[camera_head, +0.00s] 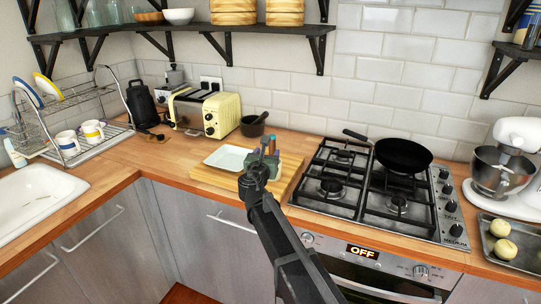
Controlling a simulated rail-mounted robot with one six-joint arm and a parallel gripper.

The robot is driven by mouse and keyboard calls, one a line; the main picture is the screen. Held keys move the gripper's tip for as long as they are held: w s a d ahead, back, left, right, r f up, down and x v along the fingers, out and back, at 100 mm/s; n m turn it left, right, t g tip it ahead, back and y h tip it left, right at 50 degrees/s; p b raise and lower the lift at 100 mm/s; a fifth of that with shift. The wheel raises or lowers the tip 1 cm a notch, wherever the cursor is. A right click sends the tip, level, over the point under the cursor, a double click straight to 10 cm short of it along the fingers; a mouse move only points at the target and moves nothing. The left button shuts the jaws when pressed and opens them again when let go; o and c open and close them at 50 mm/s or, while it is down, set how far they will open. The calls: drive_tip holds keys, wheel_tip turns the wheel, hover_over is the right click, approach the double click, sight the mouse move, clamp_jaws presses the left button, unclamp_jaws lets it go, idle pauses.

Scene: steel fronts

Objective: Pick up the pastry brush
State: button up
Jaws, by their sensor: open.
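I cannot make out a pastry brush for certain. My gripper (268,152) is open at the end of my dark arm, over the right part of a wooden board (216,178) on the counter. Small blue and orange parts show at the gripper, too small to tell what they are. A white square plate (228,158) lies on the board, left of the gripper. A dark mortar (252,127) with a stick-like handle stands behind the board. My arm and gripper hide part of the board.
A gas hob (345,190) with a black frying pan (403,155) is to the right. A cream toaster (221,114) and black kettle (141,103) stand behind left. A dish rack (88,152) and sink (40,195) are at left. A mixer (505,165) and tray (518,262) are at right.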

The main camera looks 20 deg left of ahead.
sight(272, 145)
drive_tip(key=w, duration=0.5)
drive_tip(key=shift+w+a, duration=0.1)
drive_tip(key=shift+a, duration=0.25)
drive_tip(key=w, duration=0.2)
drive_tip(key=w+a, duration=0.1)
drive_tip(key=w, duration=0.2)
drive_tip(key=shift+w+r, duration=0.1)
drive_tip(key=shift+r, duration=0.05)
drive_tip(key=c, duration=1)
drive_tip(key=shift+c, duration=0.2)
